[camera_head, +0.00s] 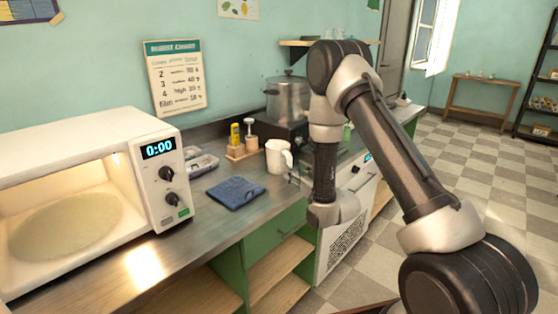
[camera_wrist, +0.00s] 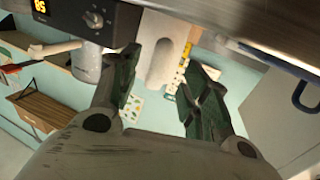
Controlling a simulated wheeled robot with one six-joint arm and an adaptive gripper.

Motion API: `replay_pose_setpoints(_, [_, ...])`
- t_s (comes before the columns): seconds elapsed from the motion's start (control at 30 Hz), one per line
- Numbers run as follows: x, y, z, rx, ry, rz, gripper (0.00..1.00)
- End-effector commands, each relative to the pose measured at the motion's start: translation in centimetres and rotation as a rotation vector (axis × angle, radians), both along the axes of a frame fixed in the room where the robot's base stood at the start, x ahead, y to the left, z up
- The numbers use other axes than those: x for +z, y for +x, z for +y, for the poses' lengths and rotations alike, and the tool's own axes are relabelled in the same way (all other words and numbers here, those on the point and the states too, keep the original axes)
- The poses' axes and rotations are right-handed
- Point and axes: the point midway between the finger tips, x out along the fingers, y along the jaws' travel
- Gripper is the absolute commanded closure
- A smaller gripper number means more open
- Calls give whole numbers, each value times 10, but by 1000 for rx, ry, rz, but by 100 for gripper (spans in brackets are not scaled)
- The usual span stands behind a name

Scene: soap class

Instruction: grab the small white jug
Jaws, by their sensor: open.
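The small white jug (camera_head: 279,156) stands upright on the counter in the head view, with its handle toward the right. In the wrist view the picture is turned over, and the white jug (camera_wrist: 160,64) shows as a pale rounded shape between and beyond the fingertips. My gripper (camera_wrist: 158,70) is open, with a dark green finger on each side of that shape and nothing held. Whether the fingers reach around the jug cannot be told. In the head view my wrist is right of and in front of the jug, and the fingers are hardly visible there.
A folded blue cloth (camera_head: 236,192) lies left of the jug. A wooden holder (camera_head: 241,151) with a yellow bottle (camera_head: 235,134) stands behind it, near a large pot (camera_head: 288,98) on a dark hot plate (camera_head: 282,129). A lit microwave (camera_head: 80,190) fills the left.

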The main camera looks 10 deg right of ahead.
Motion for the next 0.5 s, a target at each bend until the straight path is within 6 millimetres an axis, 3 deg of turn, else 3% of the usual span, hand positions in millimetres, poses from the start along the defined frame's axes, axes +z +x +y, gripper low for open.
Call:
replay_pose_setpoints(0.3, [-4,44,15,1,1,-1,53])
replay_pose_setpoints(0.5, [-5,48,16,0,0,2,53])
